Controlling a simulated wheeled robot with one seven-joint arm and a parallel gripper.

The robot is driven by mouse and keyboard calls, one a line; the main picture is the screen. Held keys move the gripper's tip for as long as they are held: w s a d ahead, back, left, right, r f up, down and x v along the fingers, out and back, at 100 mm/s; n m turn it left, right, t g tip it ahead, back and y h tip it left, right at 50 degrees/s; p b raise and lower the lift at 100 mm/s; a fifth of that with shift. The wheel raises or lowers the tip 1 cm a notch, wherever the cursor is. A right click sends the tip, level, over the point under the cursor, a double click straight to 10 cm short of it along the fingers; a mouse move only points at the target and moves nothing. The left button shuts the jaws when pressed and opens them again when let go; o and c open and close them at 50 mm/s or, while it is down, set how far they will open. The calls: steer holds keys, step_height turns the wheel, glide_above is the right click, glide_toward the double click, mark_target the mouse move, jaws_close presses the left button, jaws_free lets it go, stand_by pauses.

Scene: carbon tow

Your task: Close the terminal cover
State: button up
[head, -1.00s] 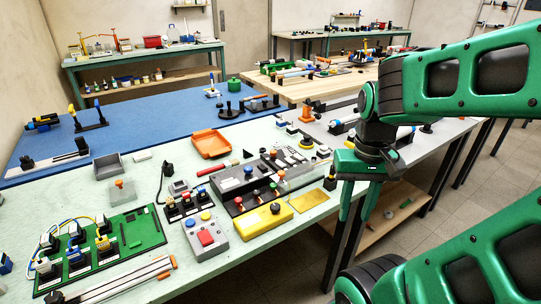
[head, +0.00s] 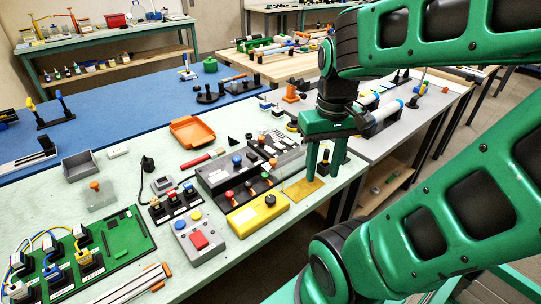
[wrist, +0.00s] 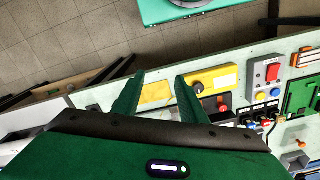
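A dark grey control unit (head: 222,178) with coloured knobs lies on the pale green bench. A terminal strip with light blocks (head: 272,143) sits at its far right end. I cannot clearly tell the terminal cover apart from the unit; a faint clear panel seems to show along its near right side. My gripper (head: 323,177) is over the bench's front right part, right of the unit, fingers pointing down. It is open and empty; the wrist view shows its two fingers (wrist: 159,74) apart, with a flat yellow plate (wrist: 155,93) beyond them.
A yellow box with a black knob (head: 258,215) lies left of the yellow plate (head: 303,189). A grey box with a red button (head: 198,241), a green circuit board (head: 122,234) and an orange tray (head: 190,132) are farther left. The bench's front edge is close to my gripper.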

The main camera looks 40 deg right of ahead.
steer(key=w+d+r+n, duration=0.1)
steer(key=w+r+n, duration=0.1)
steer(key=w+n, duration=0.7)
steer(key=n, duration=0.5)
glide_above(273, 160)
step_height(273, 160, down, 11)
steer(key=shift+a, duration=0.1)
jaws_close()
